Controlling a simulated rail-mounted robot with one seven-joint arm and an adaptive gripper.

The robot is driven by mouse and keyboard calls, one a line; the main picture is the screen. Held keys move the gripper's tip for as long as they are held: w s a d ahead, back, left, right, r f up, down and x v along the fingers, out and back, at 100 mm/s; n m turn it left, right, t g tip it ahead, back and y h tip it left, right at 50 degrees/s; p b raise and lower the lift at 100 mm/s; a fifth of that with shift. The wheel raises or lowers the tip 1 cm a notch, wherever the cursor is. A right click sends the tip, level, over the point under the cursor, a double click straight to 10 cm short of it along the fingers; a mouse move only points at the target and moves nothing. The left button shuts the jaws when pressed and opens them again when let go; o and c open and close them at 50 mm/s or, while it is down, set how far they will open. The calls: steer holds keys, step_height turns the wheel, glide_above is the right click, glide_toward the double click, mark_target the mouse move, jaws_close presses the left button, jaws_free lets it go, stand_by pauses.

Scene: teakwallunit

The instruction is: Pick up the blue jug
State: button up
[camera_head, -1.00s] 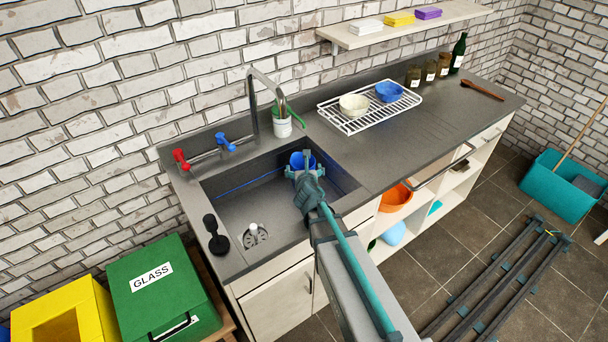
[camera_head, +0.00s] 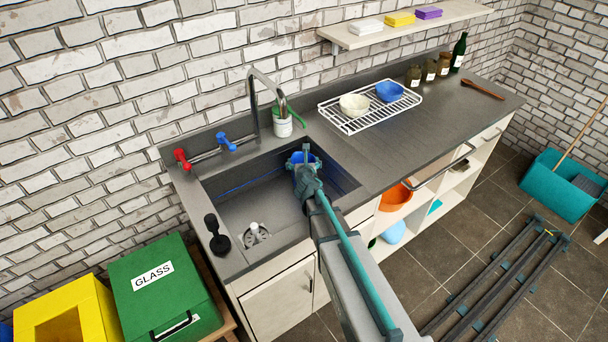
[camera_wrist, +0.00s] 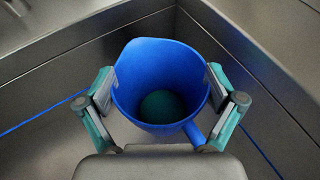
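The blue jug (camera_wrist: 128,80) stands in the sink basin, seen from above in the wrist view with its mouth open, spout to the upper left and handle to the lower right. A round dark teal patch shows inside it at the bottom. My gripper (camera_wrist: 160,88) is open, with one finger on each side of the jug. The fingers are very close to its wall; I cannot tell whether they touch it. In the head view the jug (camera_head: 300,172) is partly hidden by my gripper (camera_head: 303,160), near the back of the sink.
The sink (camera_head: 262,208) has steel walls close around the jug. A tap (camera_head: 252,108) arches over its back edge, beside a white can (camera_head: 283,126). A dish rack (camera_head: 347,124) with two bowls stands on the counter to the right. The counter in front of the rack is clear.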

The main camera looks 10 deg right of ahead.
steer(key=c, duration=0.8)
steer(key=shift+o, duration=0.2)
steer(key=shift+r, duration=0.15)
